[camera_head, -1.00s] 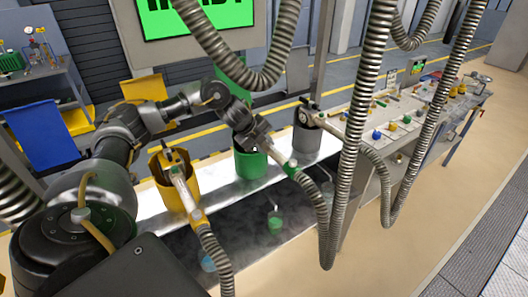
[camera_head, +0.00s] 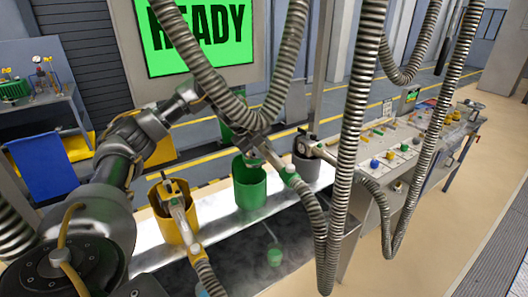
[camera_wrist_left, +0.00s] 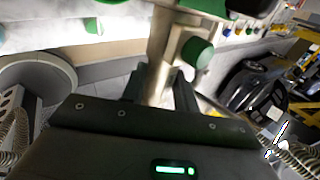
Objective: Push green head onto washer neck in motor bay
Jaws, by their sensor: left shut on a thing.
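My left gripper (camera_head: 258,147) is shut on the green head (camera_head: 290,172), a metal nozzle with a green collar and a ribbed hose. It holds the head above the green cup (camera_head: 250,185). In the left wrist view the two dark fingers (camera_wrist_left: 160,88) grip the head's metal tube, with a green part (camera_wrist_left: 197,52) beside it. A small green neck (camera_head: 275,256), which I take for the washer neck, stands in the dark motor bay (camera_head: 240,268), below and apart from the head. The head's lower end is not clear to see. My right gripper is not in view.
A yellow cup (camera_head: 172,222) and a grey cup (camera_head: 305,165) hold other nozzles on either side. Thick ribbed hoses (camera_head: 350,130) hang down right of the gripper. A green READY screen (camera_head: 200,32) stands behind. A workbench (camera_head: 420,140) is at the right.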

